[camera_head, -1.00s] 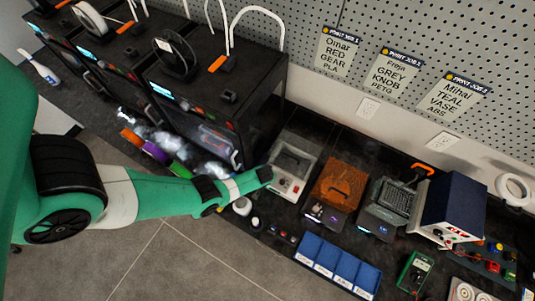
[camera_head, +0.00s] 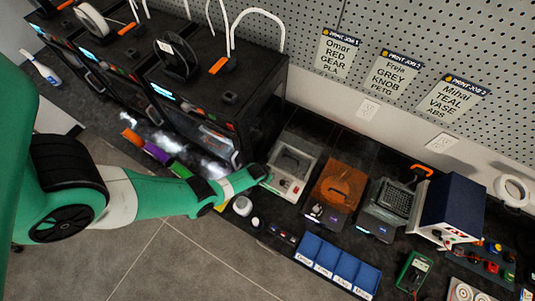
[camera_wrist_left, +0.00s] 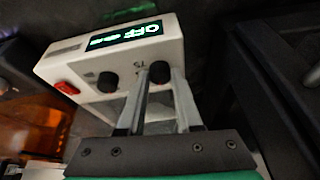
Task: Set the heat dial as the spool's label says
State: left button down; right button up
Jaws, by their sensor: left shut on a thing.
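A white box with a control panel (camera_wrist_left: 60,65) fills the upper part of the left wrist view. It carries a lit green display (camera_wrist_left: 125,37) that seems to read OFF upside down, a red switch (camera_wrist_left: 67,88) and two black dials. My left gripper (camera_wrist_left: 160,84) is shut on the right-hand black dial (camera_wrist_left: 160,70); the other dial (camera_wrist_left: 108,82) is free beside it. In the head view the box (camera_head: 294,160) stands at the end of my left arm, which covers part of its front. A dark spool (camera_head: 177,58) with a white label sits on a printer; the label's text is too small to read.
Black printers (camera_head: 215,100) stand left of the box. An orange-lidded unit (camera_head: 338,186) and a grey unit (camera_head: 388,203) stand close to its right. Blue bins (camera_head: 340,263) lie in front. Print-job cards (camera_head: 393,75) hang on the pegboard.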

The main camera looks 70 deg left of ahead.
pick_arm(q)
jog(key=shift+s+a+m+t+h, duration=0.1)
jog(key=shift+m+t+h, duration=0.2)
jog(key=shift+m, duration=0.9)
jog(key=shift+m+h, duration=0.4)
jog(key=shift+m, duration=0.6)
jog(key=c, duration=0.6)
grip_release()
